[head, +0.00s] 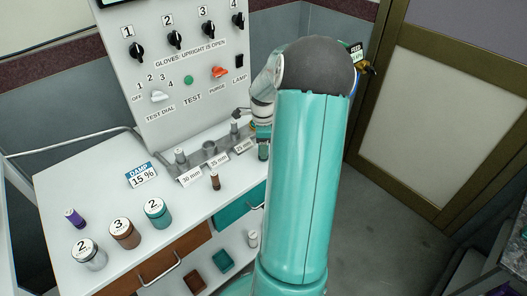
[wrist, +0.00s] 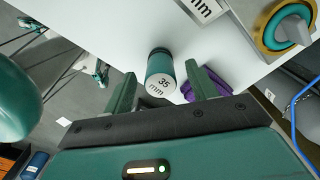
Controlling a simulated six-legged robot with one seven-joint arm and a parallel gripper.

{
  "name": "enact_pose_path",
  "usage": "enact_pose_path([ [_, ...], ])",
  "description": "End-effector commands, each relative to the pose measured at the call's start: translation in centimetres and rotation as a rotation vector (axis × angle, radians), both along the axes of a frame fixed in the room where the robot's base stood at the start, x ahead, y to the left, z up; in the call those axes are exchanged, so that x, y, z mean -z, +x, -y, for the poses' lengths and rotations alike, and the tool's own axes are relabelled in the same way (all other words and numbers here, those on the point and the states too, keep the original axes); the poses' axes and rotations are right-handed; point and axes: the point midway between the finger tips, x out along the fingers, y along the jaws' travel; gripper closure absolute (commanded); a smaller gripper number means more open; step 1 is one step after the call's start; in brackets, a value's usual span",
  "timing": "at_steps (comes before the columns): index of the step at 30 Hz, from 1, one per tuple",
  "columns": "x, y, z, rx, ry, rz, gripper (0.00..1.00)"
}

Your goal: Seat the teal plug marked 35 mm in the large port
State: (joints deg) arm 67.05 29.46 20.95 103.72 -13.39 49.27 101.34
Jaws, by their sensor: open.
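The teal plug (wrist: 160,72) marked 35 mm stands on the white bench in the wrist view, its marked end facing me. My gripper (wrist: 163,84) is open, with one finger on each side of the plug; I cannot tell whether either touches it. In the head view a small teal piece, likely this plug (head: 263,152), shows below my wrist, partly hidden by my arm. A raised fixture on the bench has a 35 mm sign (head: 220,160) at its middle position (head: 209,148). I cannot tell which opening is the large port.
A purple object (wrist: 211,78) lies close beyond the right finger in the wrist view. A brown plug (head: 215,181), numbered jars (head: 124,234) and a purple cylinder (head: 74,217) stand on the bench. The control panel (head: 180,60) rises behind. The bench edge is close to the plug.

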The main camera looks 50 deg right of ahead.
Motion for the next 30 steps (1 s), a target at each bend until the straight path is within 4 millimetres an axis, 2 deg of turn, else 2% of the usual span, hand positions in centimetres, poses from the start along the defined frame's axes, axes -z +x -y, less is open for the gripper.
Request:
enact_pose_path([
  [3, 0.0, 0.0, 0.0, 0.000, 0.000, 0.000, 0.42],
  [4, 0.0, 0.0, 0.0, 0.000, 0.000, 0.000, 0.46],
  [11, 0.0, 0.0, 0.0, 0.000, 0.000, 0.000, 0.91],
  [23, -0.6, 0.0, 0.1, -0.001, -0.003, 0.000, 0.91],
  [26, -1.6, 0.1, 0.0, -0.002, -0.004, 0.002, 0.91],
  [30, -4.1, -0.2, -0.4, -0.002, -0.006, 0.001, 0.91],
])
